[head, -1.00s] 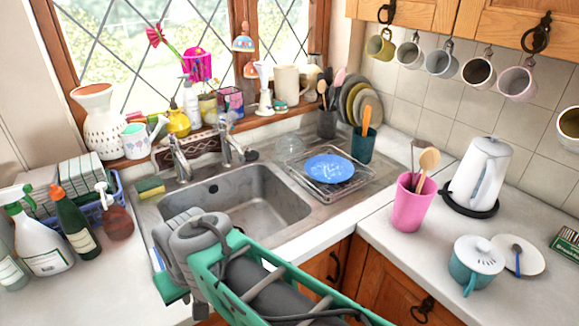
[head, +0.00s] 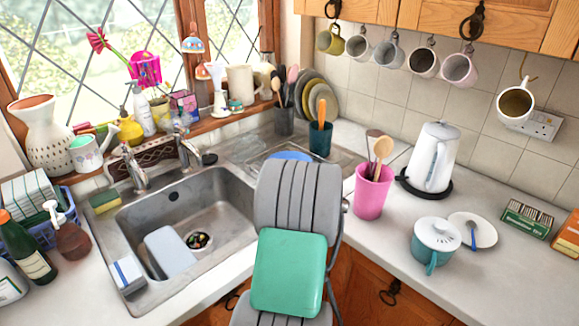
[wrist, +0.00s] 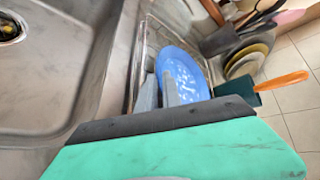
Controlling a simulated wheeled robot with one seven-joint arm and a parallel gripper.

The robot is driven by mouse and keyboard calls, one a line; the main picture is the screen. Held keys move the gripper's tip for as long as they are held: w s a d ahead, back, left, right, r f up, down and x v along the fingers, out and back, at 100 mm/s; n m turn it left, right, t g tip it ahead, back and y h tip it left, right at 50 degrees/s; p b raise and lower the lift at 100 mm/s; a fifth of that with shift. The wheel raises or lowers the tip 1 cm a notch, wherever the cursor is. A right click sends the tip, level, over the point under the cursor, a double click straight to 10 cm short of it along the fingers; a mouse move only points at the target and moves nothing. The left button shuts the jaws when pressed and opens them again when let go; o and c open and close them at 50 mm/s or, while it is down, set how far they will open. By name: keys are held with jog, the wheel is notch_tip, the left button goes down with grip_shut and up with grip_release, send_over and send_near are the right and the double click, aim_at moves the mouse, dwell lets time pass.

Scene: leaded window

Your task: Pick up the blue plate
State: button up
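The blue plate (wrist: 188,75) shows in the wrist view just beyond my gripper's fingers. In the head view only the far rim of the blue plate (head: 290,156) shows above my grey arm, on the drainer right of the sink. My gripper (wrist: 160,85) has two short grey fingers with a narrow gap between them, and it looks open. The right finger overlaps the plate's near left part in the picture. Whether the fingers touch the plate cannot be told. In the head view my arm hides the fingers.
The wire rack (wrist: 141,65) lies at the plate's left. A pink cup (head: 372,192) is on the right. The sink (head: 205,205) holds a whitish board (head: 170,253). A kettle (head: 430,160) stands further right.

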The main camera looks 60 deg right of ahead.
jog(key=x, duration=0.2)
jog(key=shift+w+d+f, duration=0.2)
jog(key=shift+w, duration=0.1)
jog(key=shift+f, duration=0.1)
grip_shut()
